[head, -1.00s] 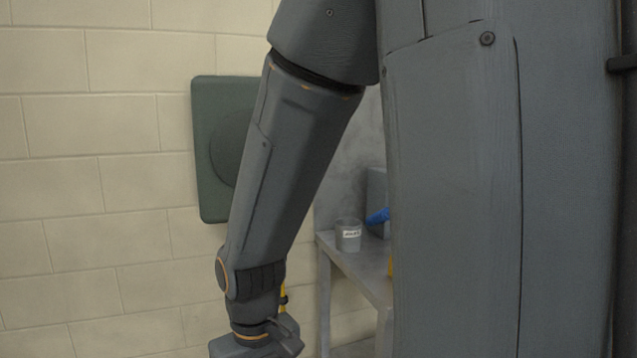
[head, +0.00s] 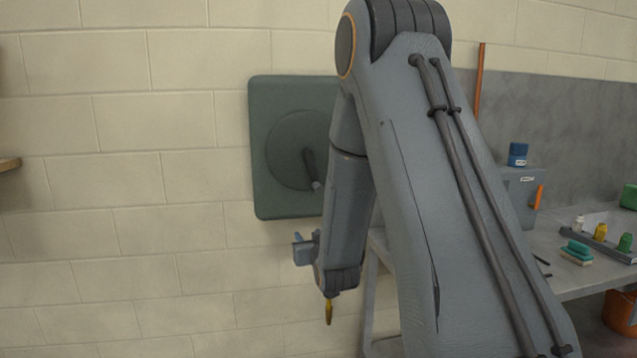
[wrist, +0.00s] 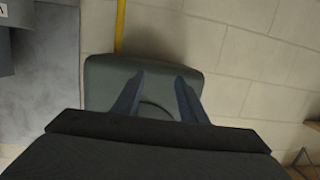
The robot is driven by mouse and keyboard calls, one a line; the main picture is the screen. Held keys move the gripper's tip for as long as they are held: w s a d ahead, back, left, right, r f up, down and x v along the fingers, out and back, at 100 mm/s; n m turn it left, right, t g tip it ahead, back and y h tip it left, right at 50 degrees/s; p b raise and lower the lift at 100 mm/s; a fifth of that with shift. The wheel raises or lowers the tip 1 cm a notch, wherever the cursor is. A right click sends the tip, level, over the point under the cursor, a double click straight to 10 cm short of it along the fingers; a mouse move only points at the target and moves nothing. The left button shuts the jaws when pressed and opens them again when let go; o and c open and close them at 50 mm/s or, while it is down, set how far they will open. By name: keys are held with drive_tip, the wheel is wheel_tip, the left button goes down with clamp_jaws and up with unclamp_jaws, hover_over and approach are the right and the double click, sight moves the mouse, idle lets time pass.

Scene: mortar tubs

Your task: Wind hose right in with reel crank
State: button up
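The hose reel is a dark green housing (head: 268,190) on the block wall with a round disc (head: 287,150). Its crank handle (head: 313,170) sticks out at the disc's right side, partly beside my forearm. A short yellow length of hose (head: 329,312) hangs below, mostly hidden by my arm. My gripper (head: 301,246) is below the housing in the head view. In the wrist view my gripper (wrist: 160,77) is open and empty, its two fingers apart in front of the housing (wrist: 103,78). The yellow hose (wrist: 120,28) runs from the housing's edge there. I see no contact with the crank.
A grey workbench (head: 580,276) stands at the right with a blue-capped container (head: 517,154), a teal brush (head: 577,252) and a tray (head: 630,257) of small bottles. An orange bucket (head: 622,312) is beneath it.

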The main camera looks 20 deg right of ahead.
sight(319, 191)
drive_tip(key=d+r+t+h+p, duration=0.2)
drive_tip(key=d+r+t, duration=0.3)
drive_tip(key=r, duration=0.4)
drive_tip(key=shift+t, duration=0.7)
drive_tip(key=p+x, duration=0.1)
drive_tip(key=x, duration=0.3)
drive_tip(key=p+x, duration=0.1)
drive_tip(key=x, duration=0.1)
drive_tip(key=shift+w+a+p, duration=0.1)
drive_tip(key=shift+a+p, duration=0.2)
drive_tip(key=shift+a, duration=0.1)
drive_tip(key=shift+w+d+r, duration=0.1)
drive_tip(key=shift+w, duration=0.45)
clamp_jaws()
